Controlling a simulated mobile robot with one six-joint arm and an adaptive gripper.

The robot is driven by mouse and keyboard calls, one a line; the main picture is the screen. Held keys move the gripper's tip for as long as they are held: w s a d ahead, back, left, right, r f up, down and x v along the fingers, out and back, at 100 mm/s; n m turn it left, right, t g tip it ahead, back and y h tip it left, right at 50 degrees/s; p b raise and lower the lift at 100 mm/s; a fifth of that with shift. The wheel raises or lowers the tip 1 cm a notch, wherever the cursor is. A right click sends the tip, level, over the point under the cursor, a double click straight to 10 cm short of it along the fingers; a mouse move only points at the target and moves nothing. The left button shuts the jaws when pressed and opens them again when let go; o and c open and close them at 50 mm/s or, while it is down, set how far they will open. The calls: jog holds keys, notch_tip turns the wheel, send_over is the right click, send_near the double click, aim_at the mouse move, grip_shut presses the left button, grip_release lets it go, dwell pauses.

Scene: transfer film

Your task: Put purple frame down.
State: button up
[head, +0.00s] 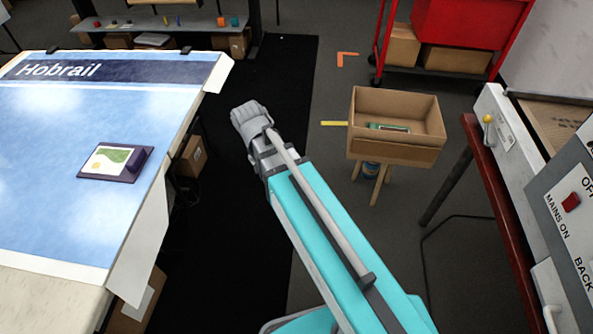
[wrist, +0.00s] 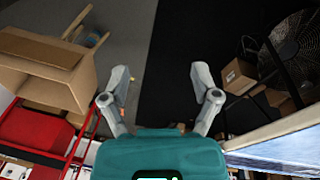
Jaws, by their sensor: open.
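The purple frame (head: 115,162) lies flat on the blue printed sheet (head: 60,215) on the left table in the head view. It has a dark purple border, a light picture with green and yellow shapes, and a raised block at its right end. My gripper (head: 240,112) is over the dark floor mat, to the right of the table and apart from the frame. In the wrist view my gripper (wrist: 160,95) has its two fingers spread with nothing between them. The frame is not seen in the wrist view.
An open cardboard box (head: 397,148) on a wooden stool holds a green item (head: 388,127). A grey control panel (head: 570,200) and red-edged bench stand at the right. A red cart (head: 460,35) and a shelf (head: 160,24) are at the back. The dark mat (head: 265,200) is clear floor.

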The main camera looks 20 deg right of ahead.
jog(key=s+d+n+g+y, duration=0.1)
jog(key=s+d+y, duration=0.1)
jog(key=s+d, duration=0.5)
jog(key=shift+d+f, duration=0.15)
jog(key=shift+d, duration=0.25)
jog(key=shift+o, duration=0.5)
jog(key=shift+c, duration=0.3)
